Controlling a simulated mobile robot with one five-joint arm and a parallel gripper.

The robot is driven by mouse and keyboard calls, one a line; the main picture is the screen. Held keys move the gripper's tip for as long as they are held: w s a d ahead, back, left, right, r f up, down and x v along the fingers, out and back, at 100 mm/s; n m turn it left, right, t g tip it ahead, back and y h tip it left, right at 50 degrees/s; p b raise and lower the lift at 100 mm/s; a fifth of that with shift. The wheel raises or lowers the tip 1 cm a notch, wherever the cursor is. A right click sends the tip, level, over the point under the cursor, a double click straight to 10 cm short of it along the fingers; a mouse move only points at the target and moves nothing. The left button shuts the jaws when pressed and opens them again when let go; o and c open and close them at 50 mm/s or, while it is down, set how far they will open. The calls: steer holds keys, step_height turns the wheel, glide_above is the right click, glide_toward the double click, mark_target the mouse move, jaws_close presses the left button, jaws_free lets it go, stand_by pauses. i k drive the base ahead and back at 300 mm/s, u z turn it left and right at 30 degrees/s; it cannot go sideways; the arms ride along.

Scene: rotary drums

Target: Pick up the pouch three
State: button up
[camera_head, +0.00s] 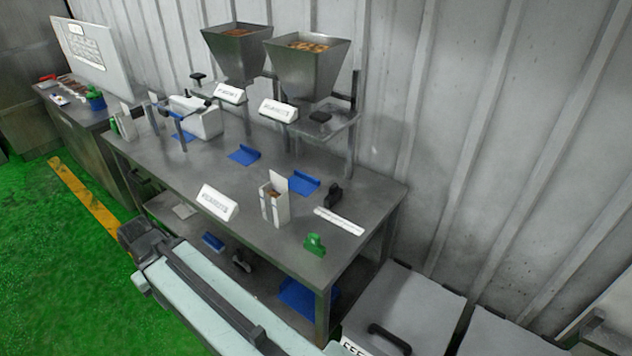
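No thing carries a readable "pouch three" label, and I cannot tell which item is that pouch. On the grey metal table (160,165) lie two flat blue pieces, one near the middle (244,155) and one further right (304,182). A further blue piece (183,128) is by a white machine at the left. An upright white open packet (274,203) with brown contents stands near the front edge. My pale arm link crosses the lower foreground, with a dark joint at its far end. No gripper fingers show.
Two metal hoppers (308,72) with brown pieces stand on frames at the back. A white sign (217,203), a green clamp-like item (314,245) and a black item (333,194) are on the table. Grey lidded bins (410,300) stand at right. Green floor is free at left.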

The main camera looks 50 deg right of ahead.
mark_target(274, 195)
steer(key=u, duration=0.8)
steer(key=i, duration=0.8)
steer(key=u, duration=0.8)
